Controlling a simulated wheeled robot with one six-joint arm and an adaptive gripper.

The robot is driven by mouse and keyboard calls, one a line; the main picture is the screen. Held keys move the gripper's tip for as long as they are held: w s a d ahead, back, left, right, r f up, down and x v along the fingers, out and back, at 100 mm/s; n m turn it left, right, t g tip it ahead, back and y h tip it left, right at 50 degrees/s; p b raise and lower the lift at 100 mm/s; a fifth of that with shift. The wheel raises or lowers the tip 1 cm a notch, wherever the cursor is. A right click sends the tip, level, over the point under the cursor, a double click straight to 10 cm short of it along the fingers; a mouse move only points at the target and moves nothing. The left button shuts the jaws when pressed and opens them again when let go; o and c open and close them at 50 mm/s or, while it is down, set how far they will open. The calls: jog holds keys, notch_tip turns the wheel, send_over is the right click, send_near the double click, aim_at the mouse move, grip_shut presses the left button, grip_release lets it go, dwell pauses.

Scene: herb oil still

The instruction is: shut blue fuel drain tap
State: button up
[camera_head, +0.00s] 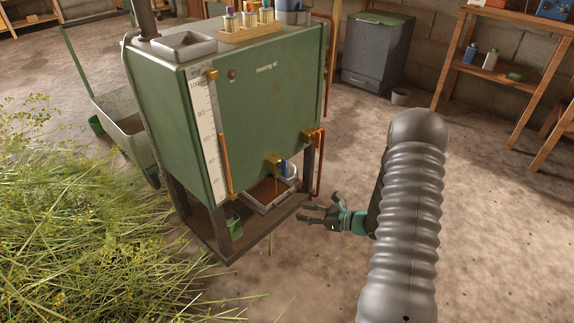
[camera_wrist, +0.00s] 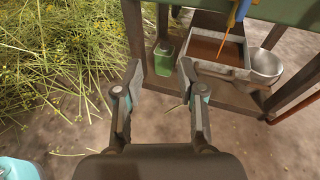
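A green tank marked as heating oil (camera_head: 262,95) stands on dark legs. A brass tap (camera_head: 274,162) sticks out low on its front. In the wrist view, a tap with a blue handle (camera_wrist: 243,9) shows at the top edge, partly cut off. A thin orange-brown stream runs from it into a tray (camera_wrist: 243,56) holding brown liquid. The tray (camera_head: 262,208) also shows under the tank in the head view. My gripper (camera_head: 304,214) is to the right of the tray, below tap height, touching nothing. In the wrist view its fingers (camera_wrist: 160,76) are apart and empty.
A second brass tap (camera_head: 308,135) sits at the tank's right corner beside a copper pipe (camera_head: 320,165). A metal cup (camera_wrist: 266,66) stands beside the tray, and a green container (camera_wrist: 164,58) stands nearby. Cut herbs (camera_head: 80,220) cover the left floor.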

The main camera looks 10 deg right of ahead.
aim_at(283, 167)
jog(key=w+d+r+m+t+h, duration=0.2)
jog(key=w+d+r+m+t, duration=0.25)
jog(key=w, duration=0.25)
jog(key=p+x, duration=0.1)
jog(key=x, duration=1.2)
jog(key=shift+w+d+r+t, duration=0.25)
jog(key=shift+r+t, duration=0.1)
jog(key=shift+t, duration=0.1)
jog(key=shift+n, duration=0.25)
grip_shut()
